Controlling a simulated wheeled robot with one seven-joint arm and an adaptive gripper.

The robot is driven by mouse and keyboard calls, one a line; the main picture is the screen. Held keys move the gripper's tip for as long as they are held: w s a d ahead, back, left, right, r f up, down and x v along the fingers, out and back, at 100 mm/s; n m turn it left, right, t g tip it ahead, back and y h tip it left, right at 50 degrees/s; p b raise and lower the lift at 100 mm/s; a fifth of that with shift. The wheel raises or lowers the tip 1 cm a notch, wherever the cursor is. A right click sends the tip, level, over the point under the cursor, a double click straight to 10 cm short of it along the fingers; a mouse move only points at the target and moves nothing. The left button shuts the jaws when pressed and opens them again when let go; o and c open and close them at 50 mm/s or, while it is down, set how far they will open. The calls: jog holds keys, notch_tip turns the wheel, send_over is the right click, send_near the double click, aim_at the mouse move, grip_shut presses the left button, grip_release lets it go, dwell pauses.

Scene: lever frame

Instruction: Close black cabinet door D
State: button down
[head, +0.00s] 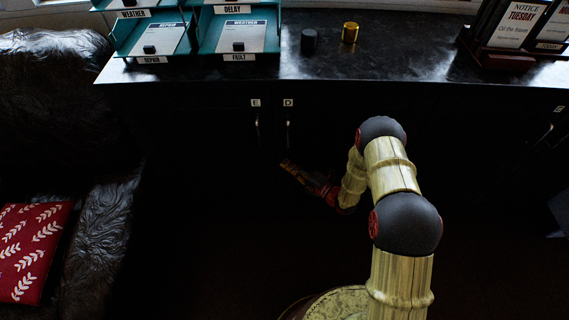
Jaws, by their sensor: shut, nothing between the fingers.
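The black cabinet door D (330,122) is in the middle of the head view, under the counter, with a small "D" label (288,103) at its top left. Its vertical handle (288,133) is below the label. The door looks about flush with the cabinet front, but it is too dark to tell whether it is fully shut. My gripper (287,165) is shut and empty, just below the handle and in front of the cabinet. The lower part of the door is lost in shadow and behind my arm.
Door E (235,125) with its handle (257,130) is left of D. A dark furry sofa (50,110) with a red cushion (32,250) stands left.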

jog(key=s+d+p, duration=0.3)
jog(key=s+d, duration=0.3)
jog(key=s, duration=0.3)
jog(key=shift+s+d+f, duration=0.3)
jog(key=shift+s+f, duration=0.05)
jog(key=shift+f, duration=0.05)
